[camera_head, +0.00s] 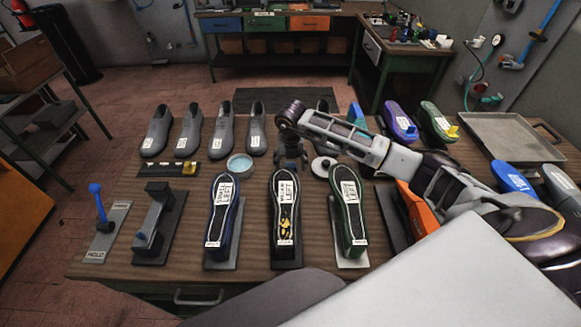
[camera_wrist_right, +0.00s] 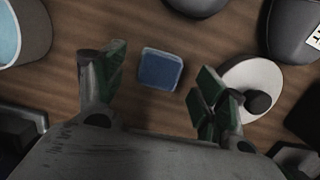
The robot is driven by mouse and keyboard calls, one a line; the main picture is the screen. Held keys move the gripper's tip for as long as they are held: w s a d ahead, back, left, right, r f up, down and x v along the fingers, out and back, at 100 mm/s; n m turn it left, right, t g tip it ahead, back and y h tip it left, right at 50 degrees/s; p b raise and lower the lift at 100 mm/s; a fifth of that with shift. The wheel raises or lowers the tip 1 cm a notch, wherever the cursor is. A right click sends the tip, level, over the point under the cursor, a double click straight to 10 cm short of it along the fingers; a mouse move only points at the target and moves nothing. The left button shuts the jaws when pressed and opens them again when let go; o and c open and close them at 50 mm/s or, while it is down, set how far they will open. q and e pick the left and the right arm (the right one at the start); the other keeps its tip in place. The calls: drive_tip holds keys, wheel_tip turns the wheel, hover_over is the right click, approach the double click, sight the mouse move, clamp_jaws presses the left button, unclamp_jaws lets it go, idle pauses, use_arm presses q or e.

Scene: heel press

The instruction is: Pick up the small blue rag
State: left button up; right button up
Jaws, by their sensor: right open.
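The small blue rag (camera_wrist_right: 160,69) shows in the right wrist view as a flat blue square with rounded corners and a dark border, lying on the wooden table. My right gripper (camera_wrist_right: 161,80) is open, with one finger to each side of the rag in that view, and nothing is between its jaws. In the head view my right gripper (camera_head: 290,163) points down over the middle of the table, behind the row of soles. The rag cannot be made out there and seems hidden by the gripper. My left gripper is not in view.
A light blue round bowl (camera_head: 240,164) stands left of the gripper. A white disc with a black knob (camera_head: 324,168) is close on its right. Grey shoes (camera_head: 221,128) stand behind, and soles on stands (camera_head: 286,215) are in front. An empty tray (camera_head: 510,138) lies far right.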

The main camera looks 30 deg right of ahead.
sight(290, 164)
drive_tip(key=shift+w+f, duration=0.2)
drive_tip(key=shift+f, duration=1.05)
drive_tip(key=c, duration=1.1)
drive_tip(key=shift+r+b, duration=0.85)
drive_tip(key=shift+r, duration=4.2)
drive_tip(key=o, duration=0.4)
drive_tip(key=shift+c, duration=1.5)
